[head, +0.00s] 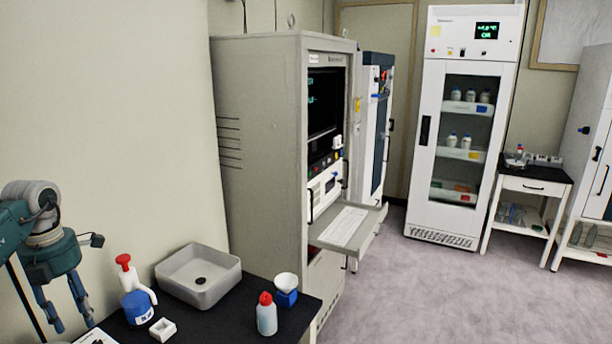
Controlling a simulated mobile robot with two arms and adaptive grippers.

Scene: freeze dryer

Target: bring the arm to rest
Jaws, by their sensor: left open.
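My left gripper (68,312) hangs at the lower left, at the end of my left arm, which comes in from the left edge. Its fingers point down and stand apart, with nothing visible between them. It is to the left of the black bench top and the spray bottle. My right gripper is not in view. No freeze dryer can be told for certain in this view.
The black bench (210,325) carries a grey basin (198,276), a blue-and-white bottle with a red cap (137,300), a small white square dish (163,329), a red-capped bottle (266,315) and a blue-and-white container (286,291). A tall cabinet (262,140) stands behind. Open floor (440,295) lies right.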

